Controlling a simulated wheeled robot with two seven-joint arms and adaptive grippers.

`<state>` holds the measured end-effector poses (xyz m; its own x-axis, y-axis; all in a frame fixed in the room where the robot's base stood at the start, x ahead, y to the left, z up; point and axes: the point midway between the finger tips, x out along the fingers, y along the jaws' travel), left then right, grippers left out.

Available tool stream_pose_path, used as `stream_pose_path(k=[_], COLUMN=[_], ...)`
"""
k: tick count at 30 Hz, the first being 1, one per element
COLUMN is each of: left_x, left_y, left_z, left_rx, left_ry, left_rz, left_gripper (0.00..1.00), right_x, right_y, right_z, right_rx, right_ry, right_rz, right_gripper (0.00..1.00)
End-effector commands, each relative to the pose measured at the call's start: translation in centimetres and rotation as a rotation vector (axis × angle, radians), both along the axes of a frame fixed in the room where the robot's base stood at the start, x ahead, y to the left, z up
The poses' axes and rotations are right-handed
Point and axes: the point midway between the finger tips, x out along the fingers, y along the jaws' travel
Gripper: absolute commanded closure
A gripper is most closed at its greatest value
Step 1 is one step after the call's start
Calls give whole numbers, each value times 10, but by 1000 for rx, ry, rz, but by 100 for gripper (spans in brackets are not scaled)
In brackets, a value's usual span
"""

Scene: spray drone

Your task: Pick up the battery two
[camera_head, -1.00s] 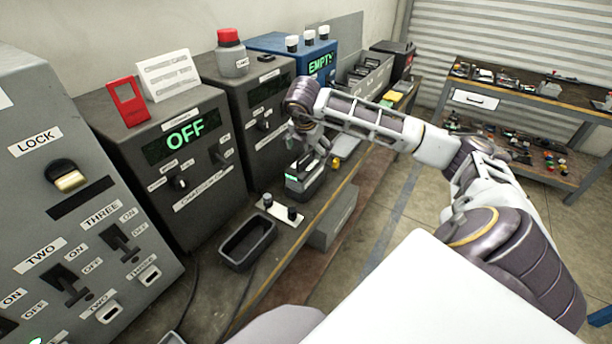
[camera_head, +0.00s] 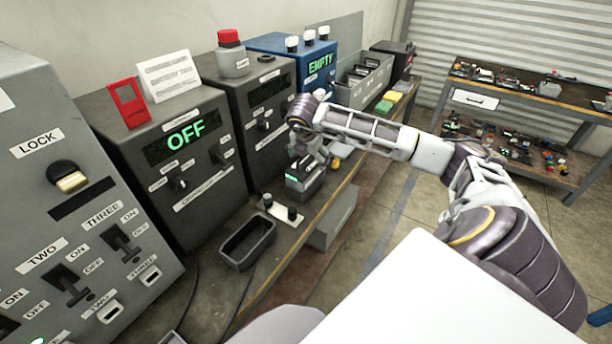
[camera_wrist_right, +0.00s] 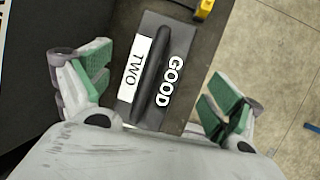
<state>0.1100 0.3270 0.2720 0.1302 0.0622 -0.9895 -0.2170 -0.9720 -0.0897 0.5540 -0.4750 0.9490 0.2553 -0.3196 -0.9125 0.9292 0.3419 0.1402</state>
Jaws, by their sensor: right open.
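Battery two is a dark block with a raised black handle, a white "TWO" label and the word "GOOD" on top. In the right wrist view battery two (camera_wrist_right: 183,40) lies between the two green-padded fingers of my right gripper (camera_wrist_right: 165,95). The fingers are spread and apart from its sides. In the head view battery two (camera_head: 303,184) stands on the bench, with my right gripper (camera_head: 314,157) just above it, partly covering its top. My left gripper does not show.
A black open tray (camera_head: 247,243) and a small plate with black knobs (camera_head: 281,207) stand nearer on the bench (camera_head: 262,290). The dark box reading "OFF" (camera_head: 186,136) and another dark box (camera_head: 268,95) stand behind. A yellow item (camera_wrist_right: 204,9) lies close by.

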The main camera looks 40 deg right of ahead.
Motion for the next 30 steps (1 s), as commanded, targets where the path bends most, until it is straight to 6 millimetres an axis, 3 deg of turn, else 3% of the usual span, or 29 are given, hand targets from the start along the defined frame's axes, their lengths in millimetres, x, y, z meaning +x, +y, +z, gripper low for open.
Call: stream_pose_path(k=[12,27,30], left_x=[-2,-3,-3], left_y=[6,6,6], left_z=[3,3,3], left_rx=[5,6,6], left_ry=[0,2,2], left_rz=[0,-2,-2], left_gripper=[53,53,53], right_x=[15,15,15], right_y=[-12,-12,-12], right_z=[-34,-36,-36], right_rx=[1,1,1], right_ry=[0,0,0], right_rz=[0,0,0], right_gripper=[8,8,19])
